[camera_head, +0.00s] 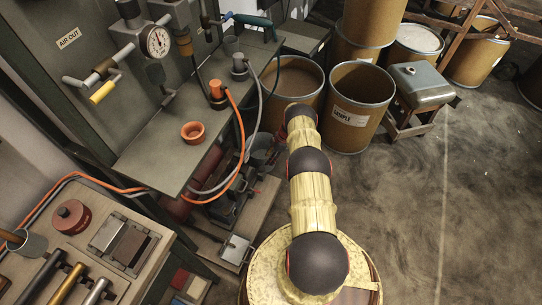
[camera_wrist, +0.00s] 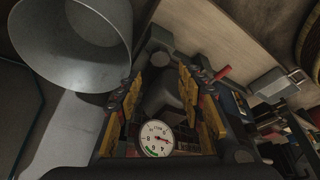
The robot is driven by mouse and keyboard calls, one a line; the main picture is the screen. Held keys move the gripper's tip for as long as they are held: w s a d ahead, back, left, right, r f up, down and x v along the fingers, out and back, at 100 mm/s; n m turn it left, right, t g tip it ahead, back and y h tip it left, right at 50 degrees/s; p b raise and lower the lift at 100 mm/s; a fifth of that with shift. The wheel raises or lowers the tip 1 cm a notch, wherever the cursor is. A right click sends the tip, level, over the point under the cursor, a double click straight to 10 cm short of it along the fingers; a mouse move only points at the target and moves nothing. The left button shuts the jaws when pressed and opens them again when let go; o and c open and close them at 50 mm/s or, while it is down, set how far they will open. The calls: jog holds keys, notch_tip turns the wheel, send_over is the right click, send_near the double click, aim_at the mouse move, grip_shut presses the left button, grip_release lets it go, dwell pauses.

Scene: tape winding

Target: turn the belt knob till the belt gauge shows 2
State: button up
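In the wrist view, a white round gauge (camera_wrist: 157,138) with a green arc and a red mark sits low between my fingers; its reading is too small to tell. A dark grey lobed part (camera_wrist: 163,92), which looks like a knob, lies just beyond it. My gripper (camera_wrist: 162,76) has its yellow-padded fingers apart, one on each side of the dark part. I cannot tell whether either finger touches it. In the head view, my arm reaches toward the machine (camera_head: 235,200) below the shelf; the gripper is not clearly visible there.
A large grey cup (camera_wrist: 90,40) stands close to the left finger. The shelf (camera_head: 150,165), with orange and grey hoses, overhangs the left side. Another gauge (camera_head: 158,41) is on the upper panel. Brown drums (camera_head: 355,110) stand at the back; open floor (camera_head: 450,210) lies to the right.

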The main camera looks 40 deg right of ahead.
jog(key=shift+v, duration=1.15)
dwell(0.4)
jog(key=shift+s, duration=0.1)
